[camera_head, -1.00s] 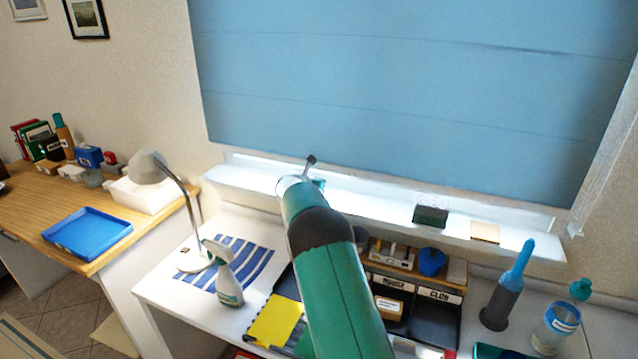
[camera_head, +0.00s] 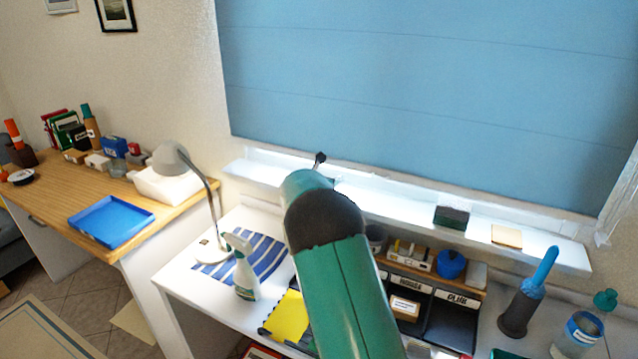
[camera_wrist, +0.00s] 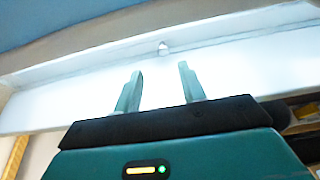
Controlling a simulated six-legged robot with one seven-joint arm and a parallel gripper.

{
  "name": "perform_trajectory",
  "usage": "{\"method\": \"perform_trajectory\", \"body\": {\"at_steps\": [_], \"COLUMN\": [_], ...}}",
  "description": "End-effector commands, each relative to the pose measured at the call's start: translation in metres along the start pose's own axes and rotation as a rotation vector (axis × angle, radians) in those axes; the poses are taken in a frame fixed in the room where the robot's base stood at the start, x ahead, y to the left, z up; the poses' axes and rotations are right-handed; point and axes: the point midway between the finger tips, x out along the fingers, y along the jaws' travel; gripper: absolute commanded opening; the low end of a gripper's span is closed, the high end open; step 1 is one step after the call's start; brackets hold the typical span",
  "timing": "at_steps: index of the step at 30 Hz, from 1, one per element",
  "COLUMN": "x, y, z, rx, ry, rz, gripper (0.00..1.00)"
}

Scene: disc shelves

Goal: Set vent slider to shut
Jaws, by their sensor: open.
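A small pale knob (camera_wrist: 163,48), which looks like the vent slider, sits on the white strip at the back of the window sill in the wrist view. I cannot read its setting or see any markings. My gripper (camera_wrist: 160,70) is open and empty, its two teal fingers pointing toward the strip. The knob shows beyond the fingertips, between them in the picture, and appears apart from them. In the head view my arm hides most of the gripper and the knob.
The white sill (camera_head: 386,203) runs below a blue blind (camera_head: 430,90). A dark green block (camera_head: 451,217) and a tan pad (camera_head: 507,236) lie on its right part. Below, the desk holds a lamp (camera_head: 172,158), a spray bottle (camera_head: 243,268) and black trays (camera_head: 450,320).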

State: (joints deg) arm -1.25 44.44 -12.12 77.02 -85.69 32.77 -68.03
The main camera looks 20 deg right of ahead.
Motion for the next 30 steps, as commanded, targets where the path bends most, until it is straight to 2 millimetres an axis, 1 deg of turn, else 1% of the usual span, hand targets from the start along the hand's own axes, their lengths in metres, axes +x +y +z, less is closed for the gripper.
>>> {"method": "perform_trajectory", "body": {"at_steps": [1,3,6,9,13,26,30], "x": [-0.013,-0.027,-0.043,-0.052,-0.057,-0.057,-0.067], "y": [0.001,0.001,0.001,0.0,-0.001,-0.001,-0.009], "z": [0.001,0.001,0.001,0.001,0.0,0.001,0.008], "rx": [-0.001,-0.001,-0.001,0.0,0.0,0.002,0.071], "ry": [-0.001,0.0,-0.001,-0.001,0.0,0.0,0.015], "rz": [0.002,0.003,0.002,0.001,0.0,0.0,-0.01], "gripper": [0.41,0.41,0.41,0.41,0.41,0.41,0.41]}}
